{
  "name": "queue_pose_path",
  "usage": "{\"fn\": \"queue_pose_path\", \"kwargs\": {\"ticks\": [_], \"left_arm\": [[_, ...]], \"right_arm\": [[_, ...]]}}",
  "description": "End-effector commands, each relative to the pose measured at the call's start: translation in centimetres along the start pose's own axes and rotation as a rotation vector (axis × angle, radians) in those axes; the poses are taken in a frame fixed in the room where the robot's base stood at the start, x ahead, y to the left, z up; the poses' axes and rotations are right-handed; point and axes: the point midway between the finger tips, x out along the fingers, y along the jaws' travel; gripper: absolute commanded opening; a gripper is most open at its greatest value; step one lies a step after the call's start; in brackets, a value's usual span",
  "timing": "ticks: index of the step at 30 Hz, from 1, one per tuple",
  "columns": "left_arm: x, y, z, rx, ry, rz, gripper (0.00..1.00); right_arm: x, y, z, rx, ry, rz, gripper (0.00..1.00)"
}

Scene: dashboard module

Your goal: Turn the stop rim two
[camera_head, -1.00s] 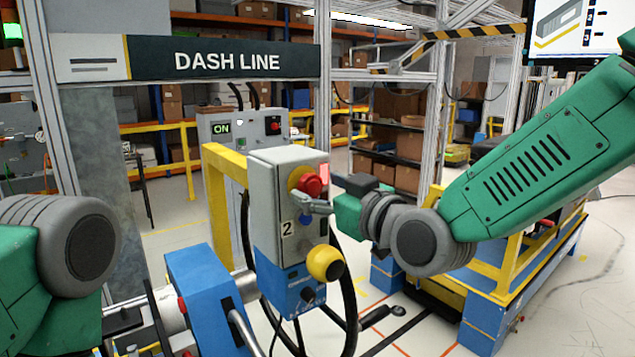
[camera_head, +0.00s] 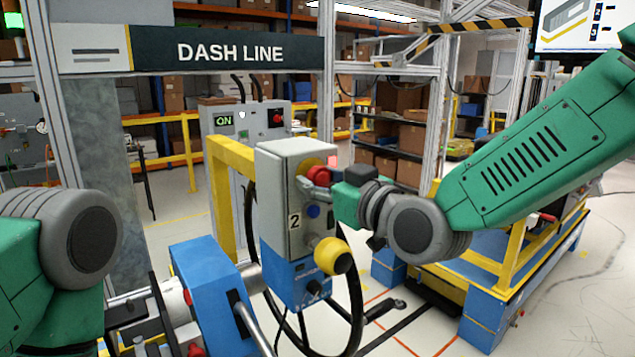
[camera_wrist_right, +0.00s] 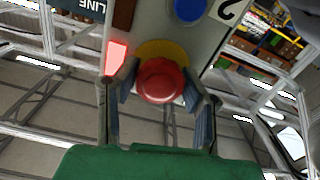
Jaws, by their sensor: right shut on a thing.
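The grey control box marked 2 (camera_head: 283,165) stands in the middle of the head view. Its red stop button (camera_head: 320,176) with a yellow collar is near the top of its right-hand face. My right gripper (camera_head: 320,184) is at this button, and the arm hides part of it. In the right wrist view the red stop rim (camera_wrist_right: 162,80) lies between the two fingers of my right gripper (camera_wrist_right: 162,92), which are shut on it. The yellow collar (camera_wrist_right: 165,48) shows behind it. Of my left arm only a forearm part shows in the head view; the left gripper is out of sight.
A blue button (camera_head: 313,211) and a yellow knob (camera_head: 333,256) sit below the stop on the same box. A black cable loops beside the box. A blue fixture (camera_head: 210,290) is at the lower middle. A blue and yellow cart (camera_head: 497,310) stands right.

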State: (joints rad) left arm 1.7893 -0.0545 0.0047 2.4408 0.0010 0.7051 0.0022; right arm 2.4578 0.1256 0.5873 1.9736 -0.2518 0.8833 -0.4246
Motion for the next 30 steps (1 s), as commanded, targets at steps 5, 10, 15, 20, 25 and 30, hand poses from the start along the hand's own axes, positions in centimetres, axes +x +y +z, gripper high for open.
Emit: {"fn": "queue_pose_path", "kwargs": {"ticks": [5,10,15,20,25,30], "left_arm": [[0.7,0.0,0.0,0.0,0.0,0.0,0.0],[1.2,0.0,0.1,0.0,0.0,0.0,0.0],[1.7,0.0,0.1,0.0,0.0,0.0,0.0],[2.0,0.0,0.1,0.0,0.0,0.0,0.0],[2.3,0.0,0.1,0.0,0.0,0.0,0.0],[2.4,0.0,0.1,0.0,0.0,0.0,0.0]], "right_arm": [[-0.2,-0.2,0.6,0.114,-0.009,-0.004,0.08],[-0.2,-0.2,0.7,0.247,-0.012,-0.004,0.08],[-0.2,-0.2,0.7,0.369,-0.013,-0.004,0.08],[-0.2,-0.2,0.8,0.462,-0.015,-0.004,0.08],[0.0,-0.3,0.8,0.528,-0.016,-0.003,0.08],[0.1,-0.3,0.8,0.559,-0.017,-0.002,0.08]]}}
